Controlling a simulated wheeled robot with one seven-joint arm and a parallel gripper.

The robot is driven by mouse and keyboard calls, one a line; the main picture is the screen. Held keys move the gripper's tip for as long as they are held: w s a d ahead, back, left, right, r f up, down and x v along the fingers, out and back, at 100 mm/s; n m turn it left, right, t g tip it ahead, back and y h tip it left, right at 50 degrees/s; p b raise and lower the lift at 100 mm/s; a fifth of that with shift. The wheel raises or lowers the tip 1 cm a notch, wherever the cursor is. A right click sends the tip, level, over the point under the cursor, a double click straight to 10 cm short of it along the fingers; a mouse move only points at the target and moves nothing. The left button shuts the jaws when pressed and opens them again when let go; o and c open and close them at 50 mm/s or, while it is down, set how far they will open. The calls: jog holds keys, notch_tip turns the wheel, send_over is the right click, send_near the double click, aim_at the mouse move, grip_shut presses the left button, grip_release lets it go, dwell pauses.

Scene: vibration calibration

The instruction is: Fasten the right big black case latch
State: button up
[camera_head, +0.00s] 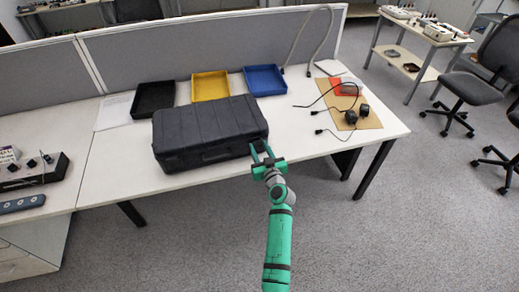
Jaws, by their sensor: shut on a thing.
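The big black case (205,125) lies closed on the white table, its long front side facing me. A handle shows at the middle of that front side. My green gripper (261,150) is at the right end of the front side, at the right latch. Its fingers are shut on the latch, which is too small and too covered by them to make out. I cannot tell the latch's exact position.
Black (153,99), yellow (210,87) and blue (265,80) trays stand behind the case. A brown mat (368,118) with black plugs and a red box (346,86) lies to the right. The table (300,140) is clear just right of the case.

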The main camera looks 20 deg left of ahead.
aim_at(258, 144)
jog(key=shift+w+a+r+g+h, duration=0.15)
jog(key=shift+w+r+g+h, duration=0.1)
jog(key=shift+r+g+h, duration=0.5)
jog(key=shift+w+a+r+g+h, duration=0.2)
jog(key=shift+r+g+h, duration=0.15)
jog(key=shift+g+h, duration=0.7)
jog(key=shift+w+a+r+g+h, duration=0.1)
jog(key=shift+w+r+g+h, duration=0.2)
jog(key=shift+g, duration=0.5)
jog(key=shift+w+a+r+g+h, duration=0.1)
jog(key=shift+g+h, duration=0.3)
jog(key=shift+g, duration=0.4)
jog(key=o, duration=1)
jog(key=shift+f, duration=0.1)
jog(key=shift+o, duration=0.2)
jog(key=v, duration=1)
jog(key=shift+s+r, duration=0.2)
jog(key=shift+r, duration=0.15)
